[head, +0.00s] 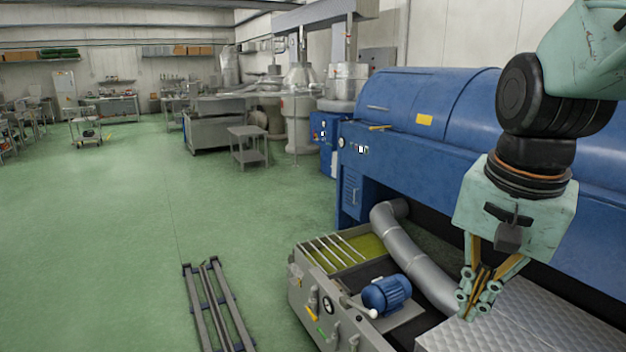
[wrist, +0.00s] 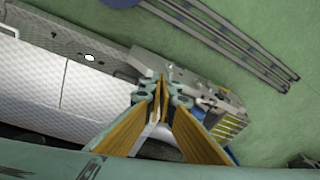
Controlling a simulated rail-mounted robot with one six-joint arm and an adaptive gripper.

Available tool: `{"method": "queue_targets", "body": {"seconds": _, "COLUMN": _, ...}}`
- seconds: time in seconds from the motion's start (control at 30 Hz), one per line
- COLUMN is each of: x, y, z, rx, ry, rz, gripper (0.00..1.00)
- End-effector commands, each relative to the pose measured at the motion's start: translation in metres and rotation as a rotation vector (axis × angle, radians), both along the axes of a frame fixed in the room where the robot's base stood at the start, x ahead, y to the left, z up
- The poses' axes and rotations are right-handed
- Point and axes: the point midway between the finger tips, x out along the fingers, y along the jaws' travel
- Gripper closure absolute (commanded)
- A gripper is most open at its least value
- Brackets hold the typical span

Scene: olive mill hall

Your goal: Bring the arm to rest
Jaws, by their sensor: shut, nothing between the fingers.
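My gripper (head: 480,296) hangs from my pale green arm at the right of the head view, pointing down. Its fingers are together with nothing between them. It appears above the grey metal plate cover (head: 520,325) beside the blue motor. In the wrist view the fingertips (wrist: 163,88) meet near the middle, with the grey machine behind them. I cannot tell the exact height above the plate.
A large blue machine (head: 430,120) stands close behind my arm. A silver duct (head: 405,250), a blue motor (head: 387,294) and a vat with yellow-green contents (head: 372,246) lie left of the gripper. Floor rails (head: 212,305) run at the lower left. Green floor (head: 110,215) is open.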

Motion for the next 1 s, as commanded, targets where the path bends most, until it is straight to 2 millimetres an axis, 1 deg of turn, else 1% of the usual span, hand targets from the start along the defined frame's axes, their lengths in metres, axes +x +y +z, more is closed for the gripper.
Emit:
{"method": "queue_targets", "body": {"seconds": 0.1, "x": -0.015, "y": 0.006, "z": 0.009, "rx": -0.012, "ry": -0.018, "rz": 0.068, "gripper": 1.0}}
{"method": "queue_targets", "body": {"seconds": 0.4, "x": -0.053, "y": 0.019, "z": 0.025, "rx": -0.05, "ry": -0.053, "rz": 0.246, "gripper": 1.0}}
{"method": "queue_targets", "body": {"seconds": 0.7, "x": -0.091, "y": 0.03, "z": 0.036, "rx": -0.09, "ry": -0.088, "rz": 0.424, "gripper": 1.0}}
{"method": "queue_targets", "body": {"seconds": 1.0, "x": -0.129, "y": 0.039, "z": 0.042, "rx": -0.136, "ry": -0.123, "rz": 0.596, "gripper": 1.0}}
